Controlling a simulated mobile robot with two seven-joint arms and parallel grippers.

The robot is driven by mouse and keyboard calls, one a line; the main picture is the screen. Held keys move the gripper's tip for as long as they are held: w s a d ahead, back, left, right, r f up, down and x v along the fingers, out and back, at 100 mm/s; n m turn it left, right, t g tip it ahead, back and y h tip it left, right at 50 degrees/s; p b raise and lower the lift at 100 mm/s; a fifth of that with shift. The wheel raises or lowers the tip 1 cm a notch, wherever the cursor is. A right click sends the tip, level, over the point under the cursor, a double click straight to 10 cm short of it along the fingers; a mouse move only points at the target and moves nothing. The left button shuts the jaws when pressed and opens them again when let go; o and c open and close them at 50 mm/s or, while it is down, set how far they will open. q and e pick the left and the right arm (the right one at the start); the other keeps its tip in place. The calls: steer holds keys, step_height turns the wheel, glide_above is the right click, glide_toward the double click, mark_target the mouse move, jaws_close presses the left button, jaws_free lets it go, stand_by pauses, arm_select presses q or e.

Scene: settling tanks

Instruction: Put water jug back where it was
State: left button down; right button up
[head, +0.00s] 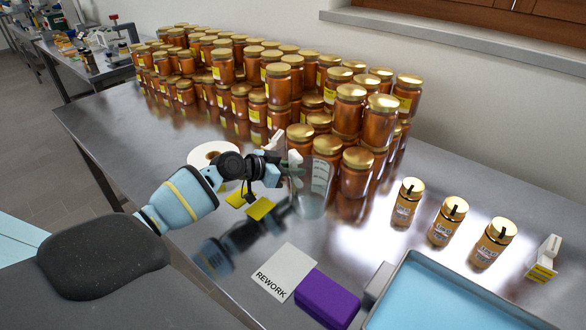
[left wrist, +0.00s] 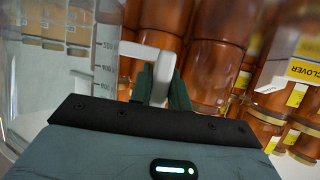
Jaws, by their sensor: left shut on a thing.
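The water jug (head: 320,188) is a clear jug with white graduation marks, upright at mid-table in front of the honey jars. My left gripper (head: 294,170) reaches in from the left and is shut on its handle. In the left wrist view the clear wall and scale of the jug (left wrist: 50,75) fill the left side. Its white handle (left wrist: 148,55) lies between the fingers of my left gripper (left wrist: 160,85). I cannot tell whether the base touches the table. My right gripper is not in view.
Stacked honey jars (head: 285,85) stand close behind the jug. A label roll (head: 203,161) and yellow cards (head: 260,208) lie left. A REWORK card (head: 286,272), purple block (head: 327,300) and blue tray (head: 440,300) are in front. Several small jars (head: 448,221) stand right.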

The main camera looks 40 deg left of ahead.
arm_select(q)
steer(key=c, duration=1.3)
jaws_free()
steer(key=shift+r, duration=0.15)
steer(key=shift+v, duration=6.05)
